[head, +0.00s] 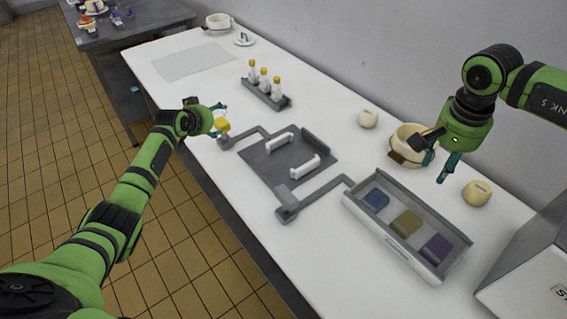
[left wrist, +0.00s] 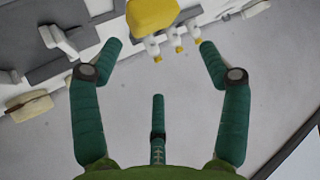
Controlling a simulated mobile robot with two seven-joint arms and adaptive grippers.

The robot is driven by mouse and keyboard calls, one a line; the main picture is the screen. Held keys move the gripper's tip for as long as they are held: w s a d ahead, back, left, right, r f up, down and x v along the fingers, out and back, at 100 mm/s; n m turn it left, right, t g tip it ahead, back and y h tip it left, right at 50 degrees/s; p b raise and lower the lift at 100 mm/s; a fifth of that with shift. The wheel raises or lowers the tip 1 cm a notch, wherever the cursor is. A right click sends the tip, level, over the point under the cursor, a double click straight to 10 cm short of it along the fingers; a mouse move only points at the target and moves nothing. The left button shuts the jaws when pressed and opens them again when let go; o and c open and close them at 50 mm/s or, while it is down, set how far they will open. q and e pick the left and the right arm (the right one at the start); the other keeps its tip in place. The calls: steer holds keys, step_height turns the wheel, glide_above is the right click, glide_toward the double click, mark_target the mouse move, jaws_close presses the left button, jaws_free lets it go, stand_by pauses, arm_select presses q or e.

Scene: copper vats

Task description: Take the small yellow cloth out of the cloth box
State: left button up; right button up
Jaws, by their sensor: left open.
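The cloth box (head: 385,238) is a long, pale open tray on the right part of the white table. A small dull yellow cloth (head: 406,223) lies in it, between a blue cloth (head: 376,199) and a purple cloth (head: 437,248). My left gripper (head: 216,117) is at the table's left edge, far from the box. Its fingers are spread and empty in the left wrist view (left wrist: 155,65). My right gripper (head: 441,158) hangs above the table behind the box, fingers apart, with nothing visible between them.
A bright yellow block (head: 221,125) is close by my left gripper; its support is unclear. A grey fixture (head: 268,162) with white handles fills the table's middle.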

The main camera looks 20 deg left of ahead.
arm_select(q)
steer(key=d+r+m+g+h, duration=0.25)
steer(key=d+m, duration=0.35)
steer(key=d, duration=0.5)
steer(key=m+g+y, duration=0.2)
steer(key=m+g, duration=0.7)
steer(key=m, duration=1)
glide_toward(284, 196)
steer(key=shift+t, duration=0.25)
step_height(284, 196, down, 10)
steer(key=shift+s+a+f, duration=0.1)
steer(key=shift+s, duration=0.05)
